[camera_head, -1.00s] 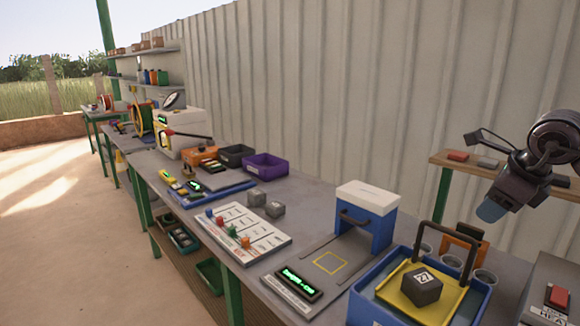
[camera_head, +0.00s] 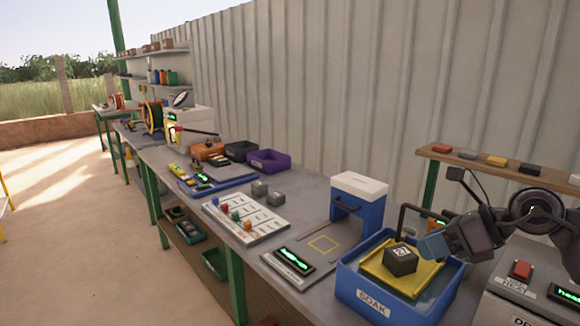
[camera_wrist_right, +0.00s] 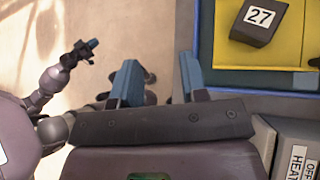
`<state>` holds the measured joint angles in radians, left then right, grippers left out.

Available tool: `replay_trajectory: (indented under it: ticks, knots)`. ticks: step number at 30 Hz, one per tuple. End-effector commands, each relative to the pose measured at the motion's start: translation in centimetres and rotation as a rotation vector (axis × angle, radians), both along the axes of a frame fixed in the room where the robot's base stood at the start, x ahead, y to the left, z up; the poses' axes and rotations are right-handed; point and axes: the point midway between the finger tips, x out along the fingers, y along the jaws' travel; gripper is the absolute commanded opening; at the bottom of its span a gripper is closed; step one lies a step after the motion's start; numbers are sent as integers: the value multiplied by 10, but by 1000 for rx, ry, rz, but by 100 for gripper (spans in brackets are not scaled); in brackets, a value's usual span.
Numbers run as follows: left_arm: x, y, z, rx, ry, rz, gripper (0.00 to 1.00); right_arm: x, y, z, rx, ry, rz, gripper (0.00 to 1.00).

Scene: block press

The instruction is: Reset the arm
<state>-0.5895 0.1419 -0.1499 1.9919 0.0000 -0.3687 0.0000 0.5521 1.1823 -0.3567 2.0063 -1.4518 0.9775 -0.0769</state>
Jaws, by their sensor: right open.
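My right gripper (camera_head: 435,246) has blue fingers and hangs over the right side of the blue SOAK tub (camera_head: 372,302). In the right wrist view its two fingers (camera_wrist_right: 160,82) are apart with nothing between them. A dark block marked 27 (camera_head: 401,259) sits on the yellow plate (camera_head: 425,280) in the tub, left of the gripper and apart from it. The block also shows in the wrist view (camera_wrist_right: 259,20). What looks like my left gripper (camera_wrist_right: 82,50) shows small in the wrist view, over the floor; its jaws are unclear. It is outside the head view.
A grey heater unit with a red button (camera_head: 521,270) stands right of the tub. A blue and white press (camera_head: 356,198), a white card (camera_head: 247,222) with coloured pegs and two grey blocks (camera_head: 267,193) are farther left. A shelf (camera_head: 470,160) with coloured blocks runs behind.

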Motion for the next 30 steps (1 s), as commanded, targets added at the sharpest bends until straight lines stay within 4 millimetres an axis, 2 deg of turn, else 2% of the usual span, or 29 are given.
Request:
replay_trajectory:
  ticks: [1, 3, 6, 11, 15, 20, 26, 30]
  knots:
    - [1, 0, 1, 0, -2, 0, 0, -7, 17, -6, 120, 15, -1, 40]
    - [0, 0, 0, 0, -1, 0, 0, -14, 37, -7, 289, 32, -18, 40]
    - [-2, 0, 0, 0, 3, 2, 0, -23, 56, -5, 530, 63, -70, 40]
    - [-5, 1, -2, 1, 10, 3, 0, -31, 66, 1, 901, 130, -213, 40]
    - [-11, 2, -5, 0, 21, 6, 0, -34, 56, -1, 1203, 201, -395, 40]
    - [-12, 2, -6, 1, 23, 7, 0, -38, 28, -19, 1510, 298, -666, 40]
    - [-9, 2, -5, 1, 19, 5, 0, -55, -14, -69, 1818, 436, -1087, 40]
    - [-7, 1, -4, 1, 15, 3, 0, -81, -38, -118, 1969, 546, -1430, 40]
